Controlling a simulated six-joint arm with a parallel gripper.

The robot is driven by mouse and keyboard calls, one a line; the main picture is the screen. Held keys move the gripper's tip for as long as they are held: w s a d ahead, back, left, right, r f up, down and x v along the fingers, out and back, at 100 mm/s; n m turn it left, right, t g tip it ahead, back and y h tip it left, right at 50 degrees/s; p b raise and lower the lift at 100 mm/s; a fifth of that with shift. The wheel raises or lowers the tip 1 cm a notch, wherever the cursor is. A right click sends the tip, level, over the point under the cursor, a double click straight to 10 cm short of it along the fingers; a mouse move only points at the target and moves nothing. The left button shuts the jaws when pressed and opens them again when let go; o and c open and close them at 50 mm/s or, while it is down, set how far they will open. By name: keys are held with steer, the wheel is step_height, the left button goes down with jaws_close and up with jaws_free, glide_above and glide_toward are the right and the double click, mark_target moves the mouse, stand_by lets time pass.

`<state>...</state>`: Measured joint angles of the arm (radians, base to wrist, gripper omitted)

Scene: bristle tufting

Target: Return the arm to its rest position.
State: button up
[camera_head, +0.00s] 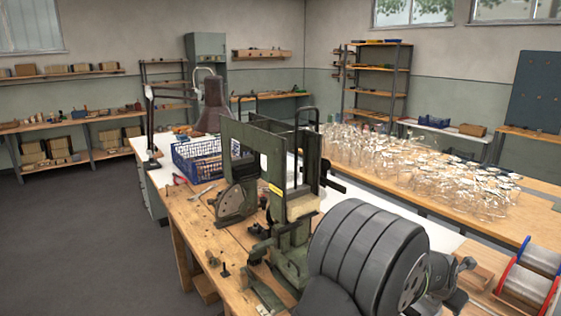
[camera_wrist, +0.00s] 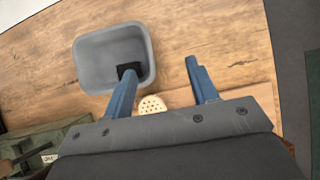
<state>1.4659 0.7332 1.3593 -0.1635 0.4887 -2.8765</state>
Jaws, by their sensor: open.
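My gripper (camera_wrist: 161,69) shows in the wrist view with two blue fingers spread apart and nothing between their tips. Its left finger overlaps a grey bin (camera_wrist: 88,66) on the wooden bench, with a dark piece at that fingertip; I cannot tell whether it touches the bin. A pale block with holes (camera_wrist: 152,104) shows between the finger bases, partly hidden by the gripper body. In the head view, my dark grey arm fills the lower right and the gripper cannot be made out.
A green tufting machine (camera_head: 237,140) stands on the bench (camera_head: 188,213), left of my arm. A blue crate (camera_head: 190,160) sits behind it. Many clear glass-like items (camera_head: 400,165) cover the table at right. Red-and-blue-rimmed spools (camera_head: 532,282) stand at lower right. The floor at left is clear.

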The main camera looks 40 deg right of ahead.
steer(key=w+d+r+n, duration=0.1)
steer(key=w+d+r, duration=0.1)
steer(key=w+r, duration=0.35)
steer(key=w+d+r+n+t, duration=0.1)
steer(key=w+r, duration=0.1)
steer(key=w, duration=0.6)
steer(key=w+d+r, duration=0.2)
steer(key=w+r, duration=0.1)
steer(key=w, duration=0.4)
steer(key=w+a+r, duration=0.2)
steer(key=w+a, duration=0.3)
steer(key=w, duration=0.4)
steer(key=shift+w+a+r, duration=0.15)
steer(key=shift+w+r, duration=0.05)
steer(key=shift+r, duration=0.2)
